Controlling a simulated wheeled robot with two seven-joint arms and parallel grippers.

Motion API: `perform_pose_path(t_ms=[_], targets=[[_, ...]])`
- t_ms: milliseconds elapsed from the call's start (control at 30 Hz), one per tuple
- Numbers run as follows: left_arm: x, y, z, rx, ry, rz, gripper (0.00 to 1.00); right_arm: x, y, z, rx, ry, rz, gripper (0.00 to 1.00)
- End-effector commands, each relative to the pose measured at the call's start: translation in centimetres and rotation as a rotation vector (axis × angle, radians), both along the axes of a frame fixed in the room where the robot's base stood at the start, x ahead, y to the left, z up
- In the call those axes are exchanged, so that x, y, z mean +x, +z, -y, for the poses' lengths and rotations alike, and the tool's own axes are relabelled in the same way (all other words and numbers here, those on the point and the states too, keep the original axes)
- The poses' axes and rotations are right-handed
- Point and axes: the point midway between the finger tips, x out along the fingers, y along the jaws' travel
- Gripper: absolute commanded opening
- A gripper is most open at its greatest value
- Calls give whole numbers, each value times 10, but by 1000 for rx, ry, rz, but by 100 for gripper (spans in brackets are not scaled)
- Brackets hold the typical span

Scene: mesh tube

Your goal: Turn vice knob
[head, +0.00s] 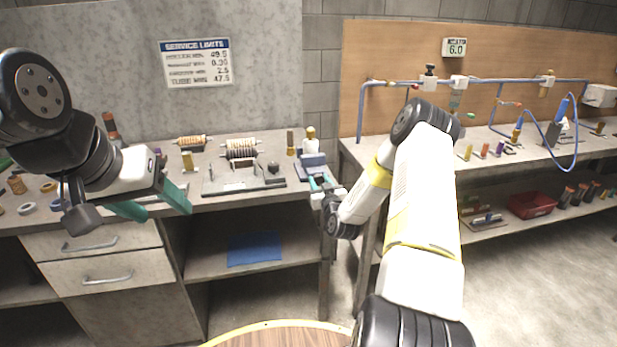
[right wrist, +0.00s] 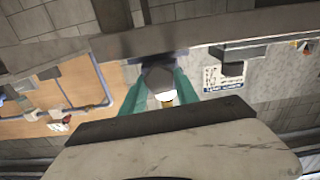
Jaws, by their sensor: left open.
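The vice (head: 312,160) is a small blue-grey block at the right end of the left workbench. My right gripper (head: 322,184) is at the vice's front, with its teal fingers pointing towards it. In the right wrist view, a round grey knob (right wrist: 158,77) sits between the two teal fingers of my right gripper (right wrist: 159,88). The fingers are spread to about the knob's width; I cannot tell whether they touch it. My left gripper (head: 156,203) is open and empty, in front of the workbench's front edge, well left of the vice.
The left workbench (head: 222,195) carries a fixture with a coil (head: 240,150), a white bottle (head: 310,146) close behind the vice, and small parts. A blue cloth (head: 254,249) lies on its lower shelf. A second bench with blue tubing (head: 480,80) stands at right, with a red bin (head: 530,205) below.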

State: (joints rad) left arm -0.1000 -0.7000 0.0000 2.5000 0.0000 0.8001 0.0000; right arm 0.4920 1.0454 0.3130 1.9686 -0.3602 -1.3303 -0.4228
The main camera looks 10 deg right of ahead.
Motion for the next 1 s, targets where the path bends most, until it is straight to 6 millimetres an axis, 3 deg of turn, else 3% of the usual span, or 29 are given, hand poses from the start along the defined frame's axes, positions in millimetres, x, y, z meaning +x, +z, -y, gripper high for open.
perform_pose_path(t_ms=[33, 100, 133, 267, 633, 1000], targets=[[0, 0, 0, 0, 0, 0, 59, 0, 0, 0, 0, 0, 0, 16], [0, 0, 0, 0, 0, 0, 59, 0, 0, 0, 0, 0, 0, 2], [0, 0, 0, 0, 0, 0, 59, 0, 0, 0, 0, 0, 0, 0], [0, 0, 0, 0, 0, 0, 59, 0, 0, 0, 29, 0, -1, 0], [0, 0, 0, 0, 0, 0, 59, 0, -1, 2, 415, 0, -15, 0], [0, 0, 0, 0, 0, 0, 59, 0, -1, 2, 464, 0, -17, 0]])
